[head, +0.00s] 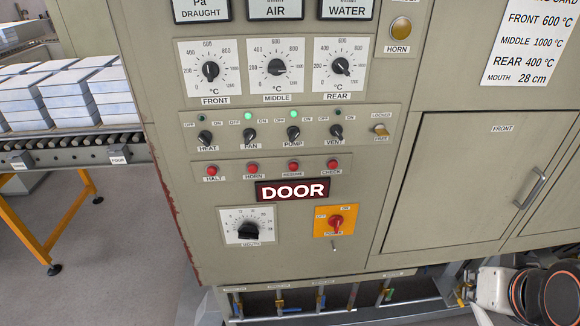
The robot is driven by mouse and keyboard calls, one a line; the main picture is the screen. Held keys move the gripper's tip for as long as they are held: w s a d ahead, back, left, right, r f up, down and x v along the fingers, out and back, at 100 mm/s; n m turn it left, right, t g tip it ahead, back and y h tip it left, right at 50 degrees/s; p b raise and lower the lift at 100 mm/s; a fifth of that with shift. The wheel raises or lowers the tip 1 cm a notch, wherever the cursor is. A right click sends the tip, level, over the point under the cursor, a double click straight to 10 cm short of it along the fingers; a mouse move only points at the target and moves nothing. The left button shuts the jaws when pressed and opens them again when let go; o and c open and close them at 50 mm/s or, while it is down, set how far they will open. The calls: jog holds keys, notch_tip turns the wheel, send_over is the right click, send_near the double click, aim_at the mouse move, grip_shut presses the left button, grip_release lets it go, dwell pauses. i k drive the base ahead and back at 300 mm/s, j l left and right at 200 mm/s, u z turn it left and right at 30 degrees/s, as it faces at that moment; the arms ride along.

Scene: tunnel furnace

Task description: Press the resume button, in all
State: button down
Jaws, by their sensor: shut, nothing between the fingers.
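The resume button (293,164) is a small round red push button on the beige furnace panel. It is third from the left in a row of similar red buttons, with a small label under it that is hard to read. Nothing covers the row. Part of my arm (490,288) shows at the lower right, well away from the buttons. I cannot make out my gripper in this view.
Switches for heat, fan, pump and vent (337,131) sit above the buttons. A lit DOOR sign (293,190), a black dial (248,230) and a red rotary switch (336,222) are below. A cabinet handle (530,187) sticks out at right. A conveyor (70,147) stands left.

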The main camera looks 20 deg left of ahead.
aim_at(292, 166)
jog(key=l+u, duration=0.25)
jog(key=u, duration=0.15)
jog(key=k+l+u, duration=0.1)
jog(key=l+u, duration=0.15)
jog(key=u, duration=0.15)
